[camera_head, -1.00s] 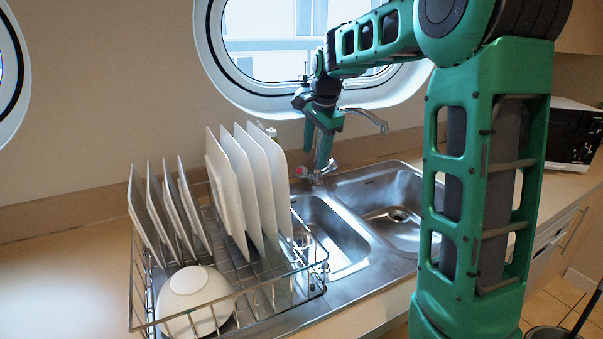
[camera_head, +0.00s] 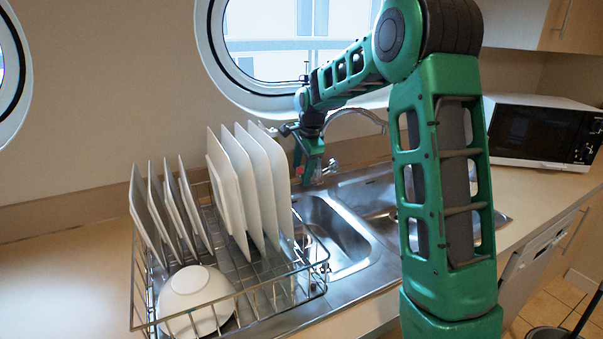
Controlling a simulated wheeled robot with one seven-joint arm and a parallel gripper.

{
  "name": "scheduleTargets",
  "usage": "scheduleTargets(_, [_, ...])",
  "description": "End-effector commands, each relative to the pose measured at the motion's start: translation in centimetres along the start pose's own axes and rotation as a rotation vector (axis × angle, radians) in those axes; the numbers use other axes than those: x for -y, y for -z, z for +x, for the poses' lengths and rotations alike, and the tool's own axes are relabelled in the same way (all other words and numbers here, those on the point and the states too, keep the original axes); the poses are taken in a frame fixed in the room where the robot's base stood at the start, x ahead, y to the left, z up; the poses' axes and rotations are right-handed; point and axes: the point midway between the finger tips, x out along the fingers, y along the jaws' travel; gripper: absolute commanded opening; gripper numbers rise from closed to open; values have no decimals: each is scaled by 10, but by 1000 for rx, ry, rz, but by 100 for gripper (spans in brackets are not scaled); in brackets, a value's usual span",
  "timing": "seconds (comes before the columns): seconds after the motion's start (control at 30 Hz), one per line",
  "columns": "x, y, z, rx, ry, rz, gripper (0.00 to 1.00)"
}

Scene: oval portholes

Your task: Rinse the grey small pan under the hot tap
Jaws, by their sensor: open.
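The chrome tap (camera_head: 357,112) stands behind the double sink (camera_head: 355,228), its curved spout reaching over the basins. A small tap handle (camera_head: 331,166) shows at its base, just right of my gripper (camera_head: 307,178). My gripper points down and is open, with green fingers and nothing seen between them. I cannot tell whether it touches the tap. No grey small pan shows in this view. My arm hides part of the right basin; the plates hide part of the left one.
A wire dish rack (camera_head: 240,298) with upright white plates (camera_head: 262,180) and an upturned white bowl (camera_head: 194,296) stands left of the sink. A microwave (camera_head: 543,133) is on the right counter. A bin (camera_head: 548,333) stands on the floor at lower right.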

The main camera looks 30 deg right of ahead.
Motion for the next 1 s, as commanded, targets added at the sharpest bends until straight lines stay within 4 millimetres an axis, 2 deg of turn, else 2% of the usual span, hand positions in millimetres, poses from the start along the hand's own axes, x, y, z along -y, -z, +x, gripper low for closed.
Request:
scheduleTargets(0.37, [0,0,7,0,0,-1,53])
scheduleTargets(0.4, [0,0,7,0,0,-1,48])
scheduleTargets(0.5, [0,0,6,0,0,-1,24])
scheduleTargets(0.57, [0,0,6,0,0,-1,12])
scheduleTargets(0.77, [1,0,7,0,-14,-17,12])
scheduleTargets(1.0, [4,-2,7,0,-141,-154,12])
